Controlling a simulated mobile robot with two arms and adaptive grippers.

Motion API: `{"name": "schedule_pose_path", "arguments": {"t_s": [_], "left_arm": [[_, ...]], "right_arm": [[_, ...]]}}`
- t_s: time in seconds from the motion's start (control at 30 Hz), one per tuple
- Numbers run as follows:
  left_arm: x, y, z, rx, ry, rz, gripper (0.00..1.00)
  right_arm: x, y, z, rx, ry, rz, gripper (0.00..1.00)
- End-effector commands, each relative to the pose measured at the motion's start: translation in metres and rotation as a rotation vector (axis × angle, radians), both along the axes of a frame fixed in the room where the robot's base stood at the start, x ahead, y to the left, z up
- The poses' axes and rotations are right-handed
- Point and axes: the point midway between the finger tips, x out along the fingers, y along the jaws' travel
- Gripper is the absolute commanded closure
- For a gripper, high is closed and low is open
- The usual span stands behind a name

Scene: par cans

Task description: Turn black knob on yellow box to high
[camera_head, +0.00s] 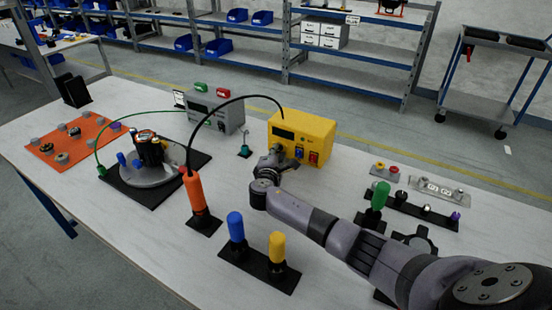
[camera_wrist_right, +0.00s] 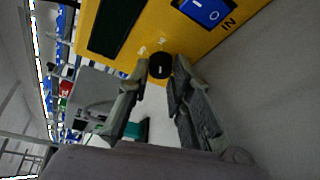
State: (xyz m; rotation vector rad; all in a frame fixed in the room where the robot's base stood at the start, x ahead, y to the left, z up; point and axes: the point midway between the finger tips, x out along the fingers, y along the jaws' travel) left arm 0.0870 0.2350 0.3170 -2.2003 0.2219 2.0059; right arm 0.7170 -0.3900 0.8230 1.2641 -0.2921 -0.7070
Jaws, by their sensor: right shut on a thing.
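The yellow box (camera_head: 312,124) stands toward the back of the white table, with a dark display and switches on its front. It fills the top of the right wrist view (camera_wrist_right: 155,35), where a blue switch marked IN also shows. The black knob (camera_wrist_right: 160,66) sits at the box's lower edge in that view, with a white mark on its face. My right gripper (camera_head: 275,156) is at the box's front left. Its fingers are on either side of the knob, shut on it, in the wrist view (camera_wrist_right: 161,74). The gripper hides the knob in the head view. My left gripper is not in view.
A grey box (camera_head: 215,110) stands left of the yellow box, and a black cable arches to an orange-handled tool (camera_head: 194,190). Blue (camera_head: 236,227) and yellow (camera_head: 277,247) handles stand in front. A green handle (camera_head: 380,196) is right, near my right arm.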

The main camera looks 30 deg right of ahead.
Motion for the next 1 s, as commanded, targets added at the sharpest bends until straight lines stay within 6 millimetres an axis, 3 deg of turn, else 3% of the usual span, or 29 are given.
{"name": "schedule_pose_path", "arguments": {"t_s": [0.6, 0.63, 0.9, 1.0], "left_arm": [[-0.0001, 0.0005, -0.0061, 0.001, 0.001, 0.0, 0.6], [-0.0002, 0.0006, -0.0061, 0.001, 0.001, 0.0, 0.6], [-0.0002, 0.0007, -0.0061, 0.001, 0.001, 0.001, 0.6], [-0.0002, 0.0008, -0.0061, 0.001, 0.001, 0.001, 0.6]], "right_arm": [[-0.0007, -0.0008, -0.001, 0.021, -0.033, -0.002, 1.0], [-0.0007, -0.0008, -0.001, 0.021, -0.033, -0.002, 0.78], [-0.0005, -0.0006, -0.0008, 0.02, -0.033, -0.001, 0.6], [-0.0004, -0.0005, -0.0007, 0.021, -0.032, 0.0, 0.6]]}}
